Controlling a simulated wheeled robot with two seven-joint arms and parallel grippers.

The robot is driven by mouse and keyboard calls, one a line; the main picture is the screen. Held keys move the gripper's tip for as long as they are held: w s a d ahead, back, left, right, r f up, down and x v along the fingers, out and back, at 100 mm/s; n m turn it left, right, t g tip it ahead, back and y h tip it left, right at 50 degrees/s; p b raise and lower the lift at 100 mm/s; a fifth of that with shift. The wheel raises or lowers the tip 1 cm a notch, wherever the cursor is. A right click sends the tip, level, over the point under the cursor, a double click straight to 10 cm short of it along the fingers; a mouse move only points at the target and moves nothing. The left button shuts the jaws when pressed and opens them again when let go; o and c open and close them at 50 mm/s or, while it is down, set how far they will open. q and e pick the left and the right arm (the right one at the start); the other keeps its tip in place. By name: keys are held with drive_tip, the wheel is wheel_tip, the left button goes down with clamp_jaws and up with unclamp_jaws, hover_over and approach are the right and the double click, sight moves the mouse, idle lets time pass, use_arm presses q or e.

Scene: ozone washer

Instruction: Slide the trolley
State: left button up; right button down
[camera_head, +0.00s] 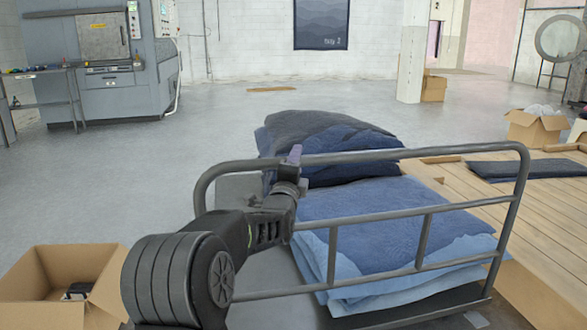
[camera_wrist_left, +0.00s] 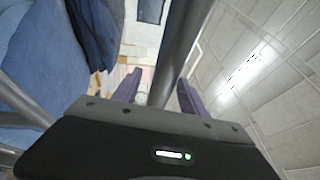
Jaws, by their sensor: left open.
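The trolley's dark grey tubular handle frame (camera_head: 430,153) stands across the foreground in the head view, with lower bars and a flat deck behind it. Folded blue and dark denim (camera_head: 390,225) is piled on the deck. My left gripper (camera_head: 293,158) is at the top rail, left of its middle. In the left wrist view its two purple fingers (camera_wrist_left: 158,80) are apart, with a grey rail (camera_wrist_left: 178,55) running between them; contact cannot be told. Denim (camera_wrist_left: 45,60) fills the left of that view. My right gripper is not in view.
An open cardboard box (camera_head: 55,262) is at the lower left. A wooden pallet (camera_head: 540,205) with denim lies right of the trolley. A grey machine (camera_head: 110,65) stands at the back left. The floor (camera_head: 200,120) between machine and trolley is clear.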

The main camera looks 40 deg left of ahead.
use_arm(q)
drive_tip(key=v, duration=0.3)
drive_tip(key=shift+s+d+f+p, duration=0.1)
drive_tip(key=shift+s+p, duration=0.15)
drive_tip(key=shift+p, duration=0.05)
